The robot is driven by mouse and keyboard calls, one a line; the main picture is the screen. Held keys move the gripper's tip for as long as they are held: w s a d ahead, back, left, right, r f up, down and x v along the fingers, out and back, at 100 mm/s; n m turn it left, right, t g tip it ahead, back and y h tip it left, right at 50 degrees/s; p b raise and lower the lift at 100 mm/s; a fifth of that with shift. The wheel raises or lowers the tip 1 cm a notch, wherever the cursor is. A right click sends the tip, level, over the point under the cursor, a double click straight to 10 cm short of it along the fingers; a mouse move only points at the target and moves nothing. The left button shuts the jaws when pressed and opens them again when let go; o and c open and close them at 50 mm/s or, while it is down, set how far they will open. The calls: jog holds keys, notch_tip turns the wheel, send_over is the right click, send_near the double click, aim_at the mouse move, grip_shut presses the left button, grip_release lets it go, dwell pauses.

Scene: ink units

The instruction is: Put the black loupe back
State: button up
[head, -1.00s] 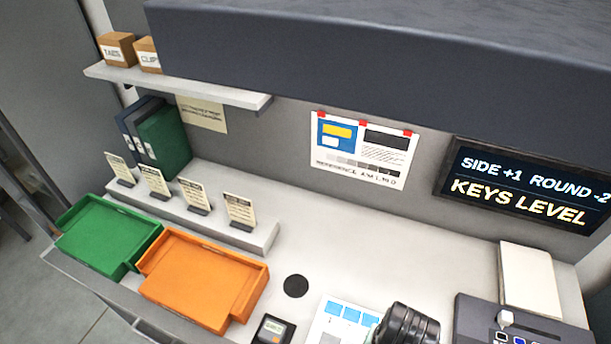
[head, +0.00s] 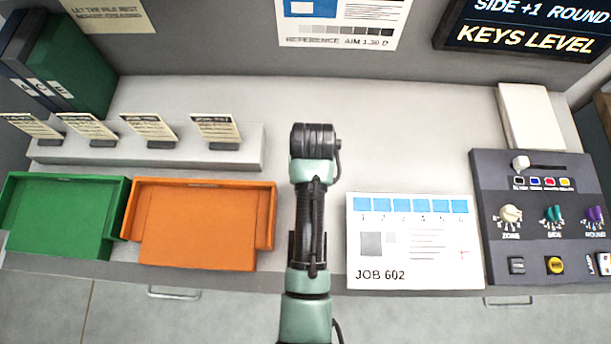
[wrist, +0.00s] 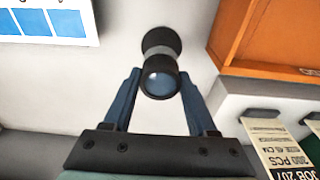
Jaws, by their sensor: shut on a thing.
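The black loupe (wrist: 160,42) shows in the wrist view as a short black cylinder with a pale band and a glass lens facing the camera. My gripper (wrist: 159,76) is shut on it, one blue finger on each side. The pale desk lies behind the loupe; I cannot tell whether they touch. In the head view my arm hides the gripper, the loupe and the desk beneath them.
An orange tray (head: 205,225) and a green tray (head: 62,218) stand left of my arm, before a ledge (head: 255,145) with cards. The JOB 602 sheet (head: 415,265) and a dark control panel (head: 490,215) lie to the right.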

jog(key=shift+f, duration=2.65)
jog(key=shift+f, duration=0.2)
jog(key=o, duration=1.4)
jog(key=shift+c, duration=0.2)
jog(key=shift+r, duration=0.2)
jog(key=r, duration=0.4)
jog(key=s+r, duration=0.1)
jog(key=r, duration=0.7)
jog(key=shift+s, duration=0.35)
jog(key=shift+f, duration=0.1)
